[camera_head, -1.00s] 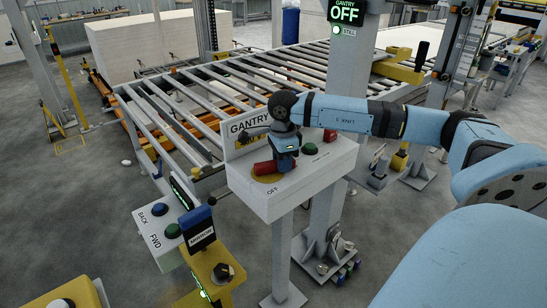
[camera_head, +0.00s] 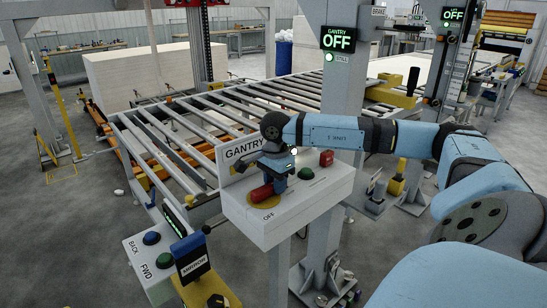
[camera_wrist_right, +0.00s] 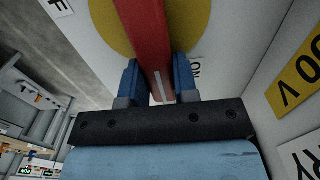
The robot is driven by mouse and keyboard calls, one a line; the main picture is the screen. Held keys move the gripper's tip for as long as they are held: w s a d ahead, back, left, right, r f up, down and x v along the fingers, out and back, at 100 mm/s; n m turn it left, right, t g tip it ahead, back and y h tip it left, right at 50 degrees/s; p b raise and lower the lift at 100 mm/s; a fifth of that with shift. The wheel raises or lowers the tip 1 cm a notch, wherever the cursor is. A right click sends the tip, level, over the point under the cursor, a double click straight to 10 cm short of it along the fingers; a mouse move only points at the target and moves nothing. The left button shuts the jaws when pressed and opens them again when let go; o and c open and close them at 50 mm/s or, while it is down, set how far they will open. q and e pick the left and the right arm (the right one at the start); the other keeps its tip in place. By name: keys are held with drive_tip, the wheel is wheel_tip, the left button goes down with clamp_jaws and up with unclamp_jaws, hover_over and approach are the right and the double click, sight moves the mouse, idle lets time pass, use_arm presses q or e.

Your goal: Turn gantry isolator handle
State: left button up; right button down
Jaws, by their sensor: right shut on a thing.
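The red isolator handle (camera_head: 262,193) sits on a yellow disc (camera_head: 253,201) on top of the grey gantry control box (camera_head: 310,207). My right gripper (camera_head: 280,180) reaches down onto the handle's right-hand end. In the right wrist view, the gripper (camera_wrist_right: 157,85) has its blue fingers on both sides of the red handle (camera_wrist_right: 147,35), shut on the end with the white line. An ON label (camera_wrist_right: 196,68) shows just beside the right finger. The OFF label (camera_head: 271,217) is at the box's front. The gantry display (camera_head: 341,39) reads OFF. My left gripper is not in view.
A green button (camera_head: 306,173) and a red button (camera_head: 326,158) are on the box, right of the gripper. A BACK/FWD button box (camera_head: 150,262) and a yellow post (camera_head: 205,290) stand at the left front. A roller conveyor (camera_head: 200,130) is behind.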

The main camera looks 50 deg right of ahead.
drive_tip(key=shift+r, duration=0.1)
drive_tip(key=c, duration=0.9)
unclamp_jaws()
wheel_tip(320, 180, up, 14)
drive_tip(key=shift+f, duration=0.1)
